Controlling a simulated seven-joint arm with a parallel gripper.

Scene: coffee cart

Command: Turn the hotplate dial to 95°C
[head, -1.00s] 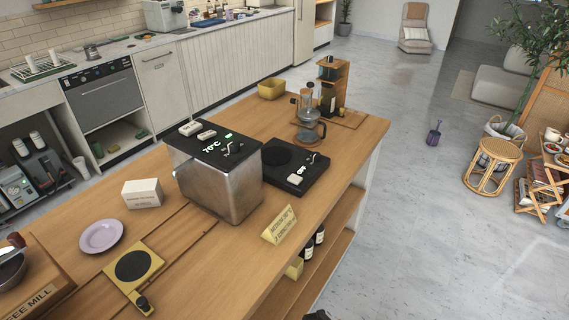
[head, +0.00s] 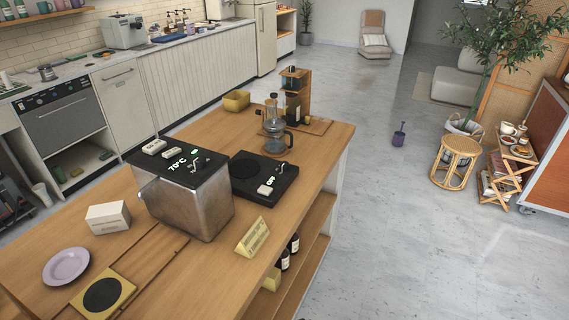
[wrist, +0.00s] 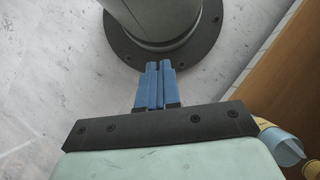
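The hotplate (head: 247,185) looks like the low black unit with a round dark plate on the wooden counter. Its small dial (head: 283,168) is at its right side, near a lit display (head: 272,180) that seems to read OFF and a pale switch (head: 265,190). Left of it stands a metal box (head: 200,212) with a black top, small controls and a display (head: 177,165) reading 70°C. My gripper (wrist: 158,65) shows only in the wrist view. Its blue fingers are together with nothing between them, over the grey floor, away from the dial.
A glass carafe (head: 274,138) stands just behind the hotplate. A yellow sign (head: 252,237) stands near the counter's front edge. A white box (head: 108,217), lilac plate (head: 66,267) and yellow plate unit (head: 103,295) are at the left. Open floor (head: 400,230) lies right of the counter.

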